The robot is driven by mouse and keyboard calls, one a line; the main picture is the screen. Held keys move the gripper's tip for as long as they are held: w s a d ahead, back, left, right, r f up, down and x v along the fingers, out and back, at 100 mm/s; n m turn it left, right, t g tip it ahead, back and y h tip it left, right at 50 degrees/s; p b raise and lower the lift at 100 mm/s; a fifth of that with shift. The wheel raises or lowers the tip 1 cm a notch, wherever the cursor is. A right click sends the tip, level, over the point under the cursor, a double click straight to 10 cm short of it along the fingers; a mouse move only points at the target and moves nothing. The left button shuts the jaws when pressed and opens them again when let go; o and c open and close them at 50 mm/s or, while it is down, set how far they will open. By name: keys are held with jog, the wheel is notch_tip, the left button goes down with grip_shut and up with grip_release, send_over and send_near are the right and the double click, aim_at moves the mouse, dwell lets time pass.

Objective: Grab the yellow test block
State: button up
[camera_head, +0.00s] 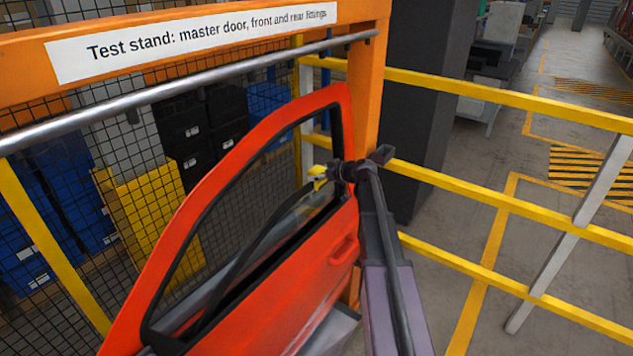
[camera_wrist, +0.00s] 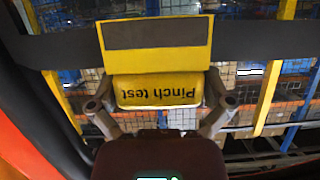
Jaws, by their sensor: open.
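The yellow test block (camera_head: 318,171) is at the window opening of the red door (camera_head: 300,290), close to the rear window frame. In the wrist view the block (camera_wrist: 155,92) shows upside-down "Pinch test" lettering and a dark grey panel on its far part. A black strip runs behind it. My gripper (camera_head: 332,172) is at the block, reaching in from the right over the door. In the wrist view my gripper (camera_wrist: 160,98) is open, with one finger on each side of the block's lettered part. I cannot tell whether the fingers touch it.
An orange test stand (camera_head: 368,80) with a steel bar (camera_head: 190,88) frames the door. Yellow railings (camera_head: 480,95) run to the right of my arm. Behind the mesh stand blue bins (camera_head: 30,250), black bins and a yellow bin (camera_head: 145,210).

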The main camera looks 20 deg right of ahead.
aim_at(318, 169)
jog(key=shift+c, duration=0.2)
jog(key=c, duration=0.9)
jog(key=shift+r, duration=0.2)
jog(key=shift+c, duration=0.2)
notch_tip(318, 169, up, 3)
jog(key=p, duration=0.3)
jog(key=s+a+p, duration=0.1)
jog(key=s+a, duration=0.2)
jog(key=s, duration=0.4)
jog(key=s+a+r+p, duration=0.1)
jog(key=s+a, duration=0.1)
jog(key=s, duration=0.6)
jog(key=shift+a+r, duration=0.3)
jog(key=shift+a, duration=0.1)
